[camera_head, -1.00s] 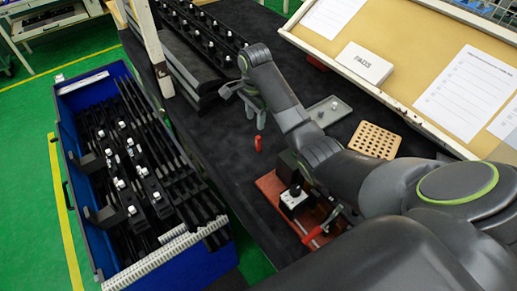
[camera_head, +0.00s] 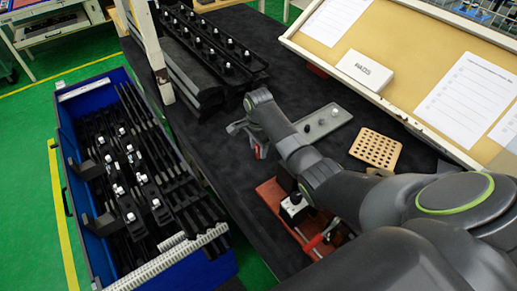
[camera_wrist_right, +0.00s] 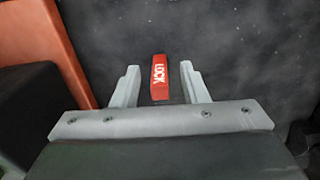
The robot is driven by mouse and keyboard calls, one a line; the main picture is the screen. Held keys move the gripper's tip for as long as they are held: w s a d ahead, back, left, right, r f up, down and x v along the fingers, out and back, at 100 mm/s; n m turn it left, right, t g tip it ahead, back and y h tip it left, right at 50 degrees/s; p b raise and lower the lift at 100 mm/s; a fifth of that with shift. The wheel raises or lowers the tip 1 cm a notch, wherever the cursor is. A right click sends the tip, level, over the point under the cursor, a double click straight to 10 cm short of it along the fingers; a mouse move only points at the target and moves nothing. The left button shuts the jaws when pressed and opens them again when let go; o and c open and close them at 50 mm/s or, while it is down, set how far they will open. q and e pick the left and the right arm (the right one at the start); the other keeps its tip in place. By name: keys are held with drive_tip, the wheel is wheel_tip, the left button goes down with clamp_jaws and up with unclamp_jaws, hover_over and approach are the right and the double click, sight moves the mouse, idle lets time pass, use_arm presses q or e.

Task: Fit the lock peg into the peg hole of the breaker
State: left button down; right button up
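The red lock peg (camera_wrist_right: 159,78), marked LOCK, lies between the two grey fingers of my right gripper (camera_wrist_right: 160,84) in the right wrist view. Dark gaps show on both sides of it, so the fingers are open and not clamped on it. In the head view my right gripper (camera_head: 253,138) is low over the black table, with the peg (camera_head: 259,152) partly hidden by its fingers. The breaker (camera_head: 294,204), a dark block with a white part, stands on a red base (camera_head: 270,191), partly covered by my right arm. Its peg hole cannot be made out. My left gripper is not in view.
A grey tray (camera_head: 330,117) with small parts and a perforated tan board (camera_head: 376,145) lie beyond my arm. A black rack (camera_head: 215,45) stands at the back. A blue crate (camera_head: 75,125) with black clips is at left. Bare black tabletop lies left of the peg.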

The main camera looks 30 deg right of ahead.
drive_tip(key=shift+f, duration=0.4)
clamp_jaws()
